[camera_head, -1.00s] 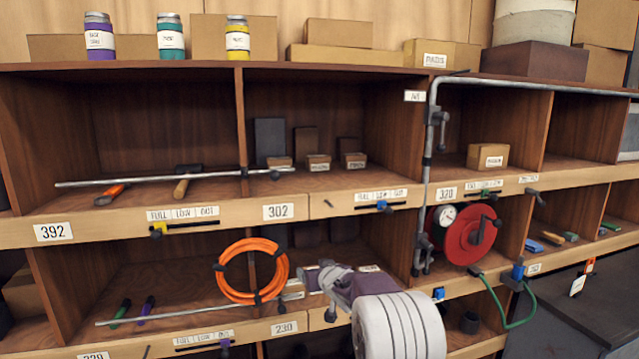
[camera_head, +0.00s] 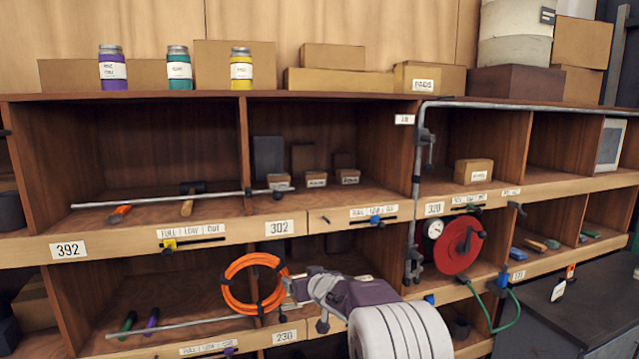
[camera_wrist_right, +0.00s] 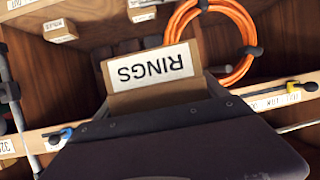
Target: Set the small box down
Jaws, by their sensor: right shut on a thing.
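The small box (camera_wrist_right: 152,72) is a brown carton with a white label reading RINGS, upside down in the right wrist view. My right gripper (camera_wrist_right: 158,98) is shut on it and holds it in front of the shelving. In the head view my right gripper (camera_head: 308,287) is in front of the lower shelf, just right of the orange hose coil. The box is mostly hidden there behind the gripper. My left gripper is not in view.
Three small boxes (camera_head: 316,179) stand on the upper shelf in bay 302. An orange coil (camera_head: 254,283) hangs at the lower bay. A grey pipe (camera_head: 417,200) and a red reel (camera_head: 459,240) are to the right. The upper shelf in front of the small boxes has bare board.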

